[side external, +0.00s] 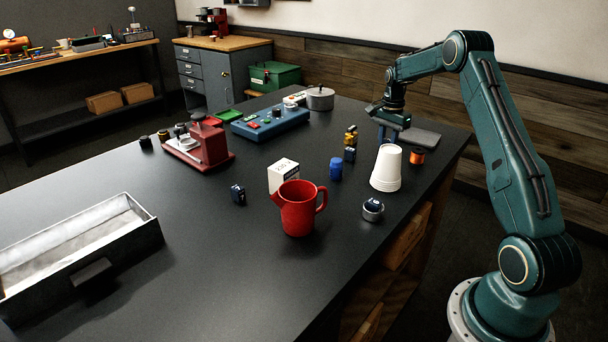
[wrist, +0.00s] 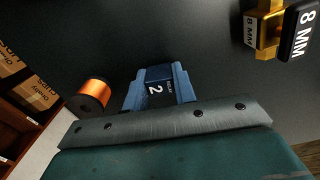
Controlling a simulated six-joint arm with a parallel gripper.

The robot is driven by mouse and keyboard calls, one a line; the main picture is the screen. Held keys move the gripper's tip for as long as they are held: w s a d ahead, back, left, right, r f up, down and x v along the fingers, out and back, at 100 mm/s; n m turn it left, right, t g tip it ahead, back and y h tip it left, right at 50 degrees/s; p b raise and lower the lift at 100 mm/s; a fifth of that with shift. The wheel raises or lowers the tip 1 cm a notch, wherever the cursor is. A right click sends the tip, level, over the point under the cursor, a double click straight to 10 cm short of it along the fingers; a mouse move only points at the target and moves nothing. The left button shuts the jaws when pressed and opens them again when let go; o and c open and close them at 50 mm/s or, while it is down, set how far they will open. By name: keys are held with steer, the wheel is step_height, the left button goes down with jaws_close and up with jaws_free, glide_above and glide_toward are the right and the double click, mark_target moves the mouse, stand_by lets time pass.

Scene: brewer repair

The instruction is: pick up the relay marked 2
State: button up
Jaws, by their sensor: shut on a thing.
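The relay marked 2 (wrist: 156,88) is a small dark blue block with a white "2" on its face. In the wrist view it sits between the two blue fingers of my gripper (wrist: 158,90), which is shut on it. In the side view my gripper (side external: 389,133) is low over the far right part of the bench, behind the white cups. The relay is not clearly visible there, and I cannot tell whether it touches the bench.
An orange wire spool (wrist: 92,96) stands left of my gripper in the wrist view; a brass piece marked 8 MM (wrist: 263,30) is at upper right. White stacked cups (side external: 387,168), a red jug (side external: 298,210) and a blue cylinder (side external: 336,169) stand nearer. The bench's front middle is clear.

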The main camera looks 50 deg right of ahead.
mark_target(387, 139)
step_height(387, 139, up, 20)
steer(key=shift+f, duration=0.25)
stand_by(0.3)
stand_by(0.6)
